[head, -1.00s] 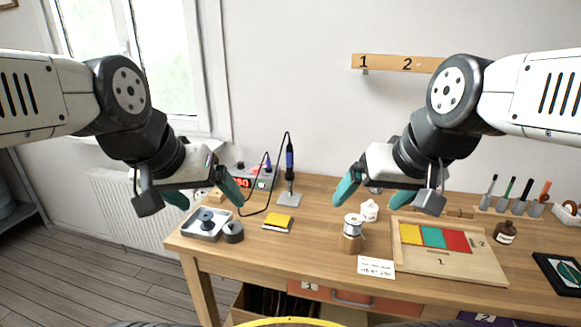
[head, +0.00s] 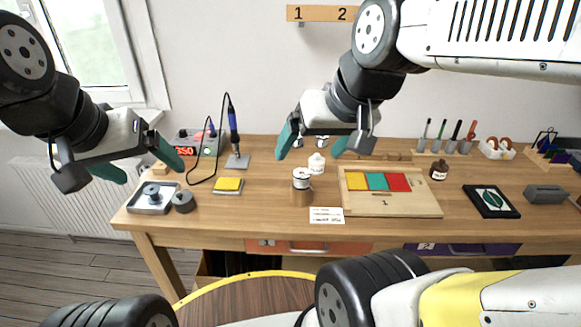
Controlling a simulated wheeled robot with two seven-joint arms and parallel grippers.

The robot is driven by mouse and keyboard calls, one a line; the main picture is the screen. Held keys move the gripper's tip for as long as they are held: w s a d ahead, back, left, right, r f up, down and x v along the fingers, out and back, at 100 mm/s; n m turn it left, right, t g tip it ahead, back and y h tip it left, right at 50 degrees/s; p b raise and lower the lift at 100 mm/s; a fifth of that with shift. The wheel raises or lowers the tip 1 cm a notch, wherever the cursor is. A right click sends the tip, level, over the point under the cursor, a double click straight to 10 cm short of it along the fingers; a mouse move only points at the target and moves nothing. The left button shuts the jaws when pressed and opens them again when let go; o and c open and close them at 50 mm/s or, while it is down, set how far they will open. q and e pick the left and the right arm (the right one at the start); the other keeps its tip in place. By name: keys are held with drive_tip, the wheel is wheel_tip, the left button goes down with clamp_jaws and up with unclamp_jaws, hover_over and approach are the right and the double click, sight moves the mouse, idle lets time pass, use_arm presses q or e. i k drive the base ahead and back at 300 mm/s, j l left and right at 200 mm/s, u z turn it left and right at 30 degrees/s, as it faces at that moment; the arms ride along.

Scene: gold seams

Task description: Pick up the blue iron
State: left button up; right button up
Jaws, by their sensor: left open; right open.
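The blue iron (head: 233,124) stands upright in a grey stand (head: 238,161) at the back left of the table, with a black cord running from it. My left gripper (head: 148,168) is open and empty, left of the iron, above the table's left end. My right gripper (head: 311,147) is open and empty, right of the iron, above the back of the table. Neither gripper touches the iron.
A station with a red display (head: 187,148) sits left of the iron. In front are a metal tray (head: 140,207), a yellow pad (head: 228,185) and a solder spool (head: 301,179). A wooden board (head: 420,205) with coloured tiles lies to the right.

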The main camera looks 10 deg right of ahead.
sight(231, 113)
drive_tip(key=i+j, duration=0.75)
